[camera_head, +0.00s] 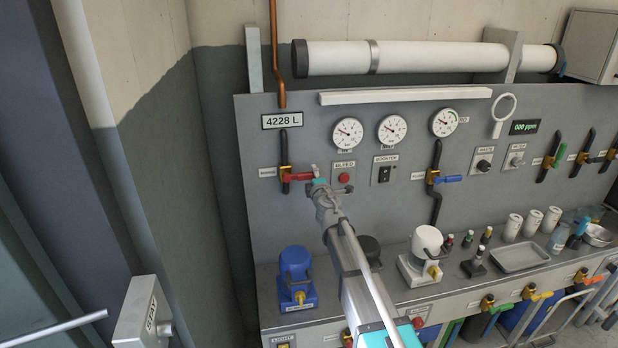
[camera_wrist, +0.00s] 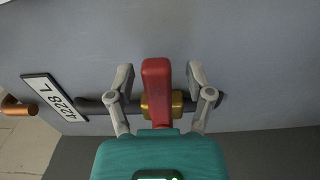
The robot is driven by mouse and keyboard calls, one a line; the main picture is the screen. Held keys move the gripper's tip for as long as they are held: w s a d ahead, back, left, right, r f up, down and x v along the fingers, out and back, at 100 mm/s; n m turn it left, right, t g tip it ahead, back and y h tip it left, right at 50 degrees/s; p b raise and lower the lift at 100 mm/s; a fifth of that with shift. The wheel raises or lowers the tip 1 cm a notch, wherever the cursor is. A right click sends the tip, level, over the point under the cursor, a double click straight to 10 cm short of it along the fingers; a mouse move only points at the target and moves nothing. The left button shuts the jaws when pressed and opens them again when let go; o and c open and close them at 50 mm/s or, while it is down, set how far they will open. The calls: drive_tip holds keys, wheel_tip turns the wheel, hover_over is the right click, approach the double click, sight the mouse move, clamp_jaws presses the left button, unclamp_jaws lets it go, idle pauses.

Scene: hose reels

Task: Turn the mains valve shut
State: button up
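A valve with a red lever (camera_head: 298,177) and a brass body (camera_head: 285,172) sits on a dark vertical pipe on the grey panel, below the 4228 L sign. Its small label is too small to read. The lever lies crosswise to the pipe. In the wrist view, the red lever (camera_wrist: 156,88) stands between the two fingers of my gripper (camera_wrist: 161,80), with a gap on each side. The brass body (camera_wrist: 166,105) is behind it. My gripper (camera_head: 317,174) is open at the lever's free end in the head view.
Several gauges (camera_head: 393,129) and a blue-lever valve (camera_head: 447,179) are to the right on the panel. A blue device (camera_head: 296,275) and a white device (camera_head: 425,249) stand on the bench below. A copper pipe (camera_head: 276,60) runs down above the sign (camera_head: 282,120).

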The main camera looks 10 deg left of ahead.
drive_tip(key=shift+s+a, duration=0.1)
drive_tip(key=shift+s, duration=0.05)
drive_tip(key=v, duration=1.2)
idle(0.5)
drive_tip(key=d+f+m+g+h, duration=0.1)
drive_tip(key=d+f+m+h, duration=0.2)
drive_tip(key=d+m+h, duration=0.55)
drive_tip(key=d+f+m+g+h, duration=0.1)
drive_tip(key=d+f+m+h, duration=0.3)
drive_tip(key=d, duration=0.9)
drive_tip(key=s+d+f+m+g, duration=0.6)
drive_tip(key=s+d+g, duration=0.1)
drive_tip(key=s+d, duration=0.15)
drive_tip(key=s+f+m+g+y, duration=0.2)
drive_tip(key=s+g, duration=0.1)
drive_tip(key=s, duration=0.3)
drive_tip(key=s+f+m+g+y, duration=0.2)
drive_tip(key=s+f+g+y, duration=0.1)
drive_tip(key=s, duration=0.4)
drive_tip(key=shift+s+d+f+g, duration=0.3)
drive_tip(key=shift+d+g, duration=0.2)
drive_tip(key=shift+g, duration=0.2)
